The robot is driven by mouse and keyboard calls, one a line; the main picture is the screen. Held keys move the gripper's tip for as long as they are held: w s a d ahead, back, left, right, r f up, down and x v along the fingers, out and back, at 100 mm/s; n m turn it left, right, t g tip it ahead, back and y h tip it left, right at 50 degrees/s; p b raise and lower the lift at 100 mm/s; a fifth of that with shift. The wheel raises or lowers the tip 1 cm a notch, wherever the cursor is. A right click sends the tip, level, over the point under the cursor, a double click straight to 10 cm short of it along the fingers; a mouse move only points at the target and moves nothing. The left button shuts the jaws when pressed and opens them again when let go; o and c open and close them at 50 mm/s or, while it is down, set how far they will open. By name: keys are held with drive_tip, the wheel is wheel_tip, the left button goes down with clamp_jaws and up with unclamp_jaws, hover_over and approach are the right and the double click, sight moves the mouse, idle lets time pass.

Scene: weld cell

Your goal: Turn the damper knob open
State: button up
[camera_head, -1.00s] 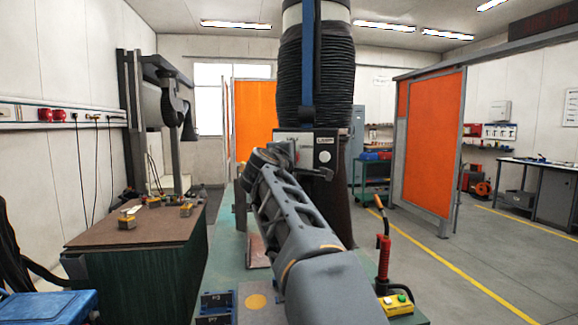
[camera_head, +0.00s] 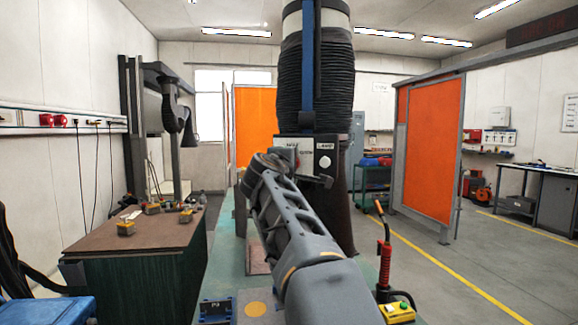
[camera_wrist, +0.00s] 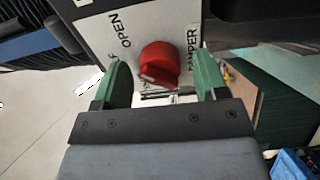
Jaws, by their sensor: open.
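The red damper knob (camera_wrist: 158,62) sits on a white panel (camera_wrist: 98,35) in the wrist view. The words OPEN and DAMPER are printed on the panel, turned sideways. A pale mark on the knob faces the lower left of the picture. My gripper (camera_wrist: 161,70) has its green fingers apart, one on each side of the knob, with visible gaps. I cannot tell whether the fingertips reach past its face. In the head view the control box (camera_head: 325,143) hangs before the dark ribbed hose, and my arm hides part of it.
The ribbed hose (camera_head: 318,75) rises behind the box. A brown-topped bench (camera_head: 135,238) with small yellow blocks stands at left. A red-handled torch (camera_head: 385,255) and a yellow button box (camera_head: 397,310) are at lower right. Orange screens (camera_head: 432,140) stand beyond, with open floor between.

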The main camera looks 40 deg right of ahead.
drive_tip(key=b+v, duration=0.2)
drive_tip(key=v, duration=1.2)
drive_tip(key=shift+w, duration=0.15)
drive_tip(key=a+f+m+g+y+p, duration=0.2)
drive_tip(key=a+f+g+y+p, duration=0.15)
drive_tip(key=f+y+p, duration=0.65)
drive_tip(key=s+a+f+m+g+y+p, duration=0.2)
drive_tip(key=s+a+f+p, duration=0.1)
drive_tip(key=f, duration=0.4)
drive_tip(key=s+a+f+m+g+y+p, duration=0.1)
drive_tip(key=s+a+f+m+g+p, duration=0.1)
drive_tip(key=s+a+f, duration=0.4)
wheel_tip(320, 180, down, 2)
drive_tip(key=shift+f+m+y+p, duration=0.15)
drive_tip(key=shift+m+y+p, duration=0.35)
drive_tip(key=shift+p, duration=0.65)
